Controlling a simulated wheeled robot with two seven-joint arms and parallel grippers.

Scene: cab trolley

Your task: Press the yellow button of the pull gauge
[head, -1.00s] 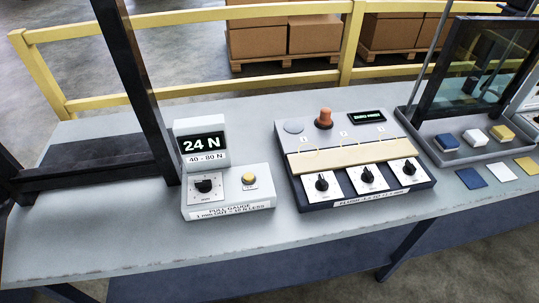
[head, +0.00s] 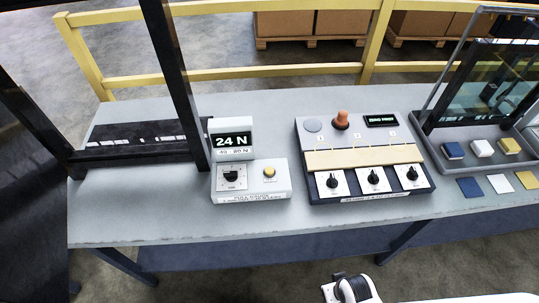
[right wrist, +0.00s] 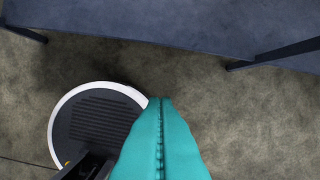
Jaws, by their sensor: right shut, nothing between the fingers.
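The pull gauge (head: 282,187) stands on the grey bench in the head view, left of the middle. It is a white box with a raised display (head: 232,141) reading 24 N. Its round yellow button (head: 269,172) is on the top face, right of a black knob (head: 231,175). Nothing covers the button. My right gripper (right wrist: 160,106) shows in the right wrist view as teal fingers shut together and empty, with floor beneath and the bench's edge beyond. The gauge is not in that view. My left gripper is not in view.
A dark post frame (head: 183,90) rises just left of the gauge. A console (head: 360,157) with several knobs and an orange-brown knob stands to its right. A tray (head: 482,163) with blue, white and yellow blocks is farther right. The bench front (head: 150,215) is bare.

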